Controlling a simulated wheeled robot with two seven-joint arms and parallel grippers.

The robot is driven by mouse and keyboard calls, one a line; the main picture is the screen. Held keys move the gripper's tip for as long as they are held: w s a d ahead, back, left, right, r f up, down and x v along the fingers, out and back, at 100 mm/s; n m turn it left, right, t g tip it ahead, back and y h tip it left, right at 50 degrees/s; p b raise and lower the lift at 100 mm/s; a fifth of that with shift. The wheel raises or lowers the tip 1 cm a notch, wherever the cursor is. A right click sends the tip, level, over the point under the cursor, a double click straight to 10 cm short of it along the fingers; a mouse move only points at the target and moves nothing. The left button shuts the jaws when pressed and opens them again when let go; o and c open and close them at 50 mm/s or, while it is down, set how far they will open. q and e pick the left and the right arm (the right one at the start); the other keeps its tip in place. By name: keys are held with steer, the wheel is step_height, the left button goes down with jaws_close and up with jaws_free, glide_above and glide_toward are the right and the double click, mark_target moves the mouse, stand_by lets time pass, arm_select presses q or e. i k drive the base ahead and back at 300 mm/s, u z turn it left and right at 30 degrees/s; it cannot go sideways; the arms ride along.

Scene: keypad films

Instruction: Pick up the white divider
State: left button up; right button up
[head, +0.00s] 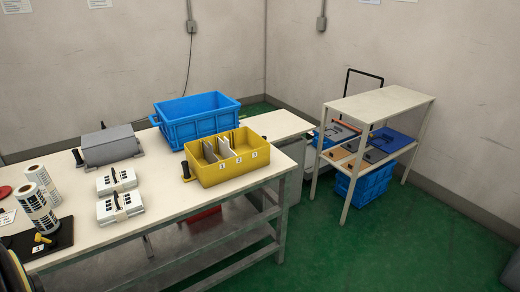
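A yellow bin (232,172) stands near the right end of the long table, with labels on its front. A white divider (225,146) stands upright, slightly tilted, inside the bin around its middle. A greyer divider (209,151) stands to its left in the same bin. The lower parts of both are hidden by the bin's front wall. Neither of my grippers shows in the head view.
A blue crate (198,121) stands behind the yellow bin. White banded stacks (120,206), film rolls (40,208) and a grey machine (111,146) occupy the table's left part. A shelf rack (378,104) stands at right. Green floor (400,250) is open in front of it.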

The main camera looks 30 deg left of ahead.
mark_target(224, 151)
steer(key=z, duration=0.1)
steer(key=i, duration=0.9)
steer(key=u, duration=0.35)
